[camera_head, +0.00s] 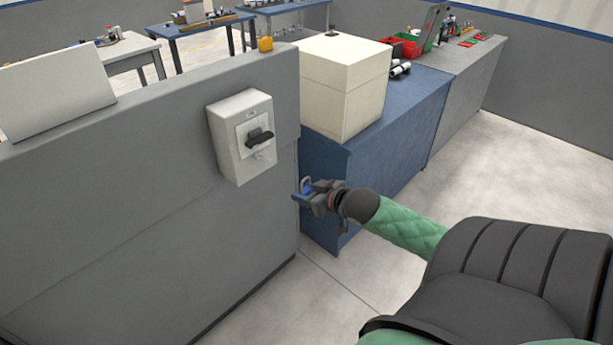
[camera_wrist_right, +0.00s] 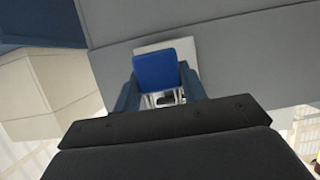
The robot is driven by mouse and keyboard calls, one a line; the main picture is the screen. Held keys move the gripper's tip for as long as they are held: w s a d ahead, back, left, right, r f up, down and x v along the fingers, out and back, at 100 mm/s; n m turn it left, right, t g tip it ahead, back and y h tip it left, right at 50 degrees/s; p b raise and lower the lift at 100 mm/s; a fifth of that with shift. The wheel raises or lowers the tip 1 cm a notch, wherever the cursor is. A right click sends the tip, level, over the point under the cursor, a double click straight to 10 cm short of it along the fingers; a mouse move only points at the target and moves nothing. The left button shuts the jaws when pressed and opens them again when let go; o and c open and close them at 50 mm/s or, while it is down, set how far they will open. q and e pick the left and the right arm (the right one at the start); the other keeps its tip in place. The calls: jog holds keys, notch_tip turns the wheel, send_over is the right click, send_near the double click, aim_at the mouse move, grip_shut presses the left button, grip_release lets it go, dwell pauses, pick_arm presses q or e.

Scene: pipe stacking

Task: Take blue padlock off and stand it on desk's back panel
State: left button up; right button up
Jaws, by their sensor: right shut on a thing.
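The blue padlock (camera_head: 300,196) is held in my right gripper (camera_head: 312,196), apart from the switch box, just right of the grey panel's edge in the head view. In the right wrist view the padlock's blue body (camera_wrist_right: 158,72) sits between the two fingers, with its metal shackle (camera_wrist_right: 162,99) partly showing below. The white switch box (camera_head: 240,138) with a black rotary handle (camera_head: 259,138) is mounted on the desk's grey back panel (camera_head: 130,190). The panel's top ledge (camera_head: 170,80) shows above the box. My left gripper is not in view.
A white board (camera_head: 55,92) leans at the ledge's left. A cream box (camera_head: 344,85) sits on a blue cabinet (camera_head: 420,112) right of the panel. The ledge between board and yellow object is clear.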

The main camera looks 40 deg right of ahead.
jog(key=shift+f, duration=0.1)
dwell(0.3)
jog(key=shift+s, duration=0.1)
jog(key=shift+s+p, duration=0.15)
jog(key=shift+p, duration=0.2)
jog(key=s+p, duration=0.3)
jog(key=s, duration=0.4)
jog(key=shift+d+p, duration=0.3)
jog(key=shift+p, duration=0.05)
dwell(0.6)
dwell(0.4)
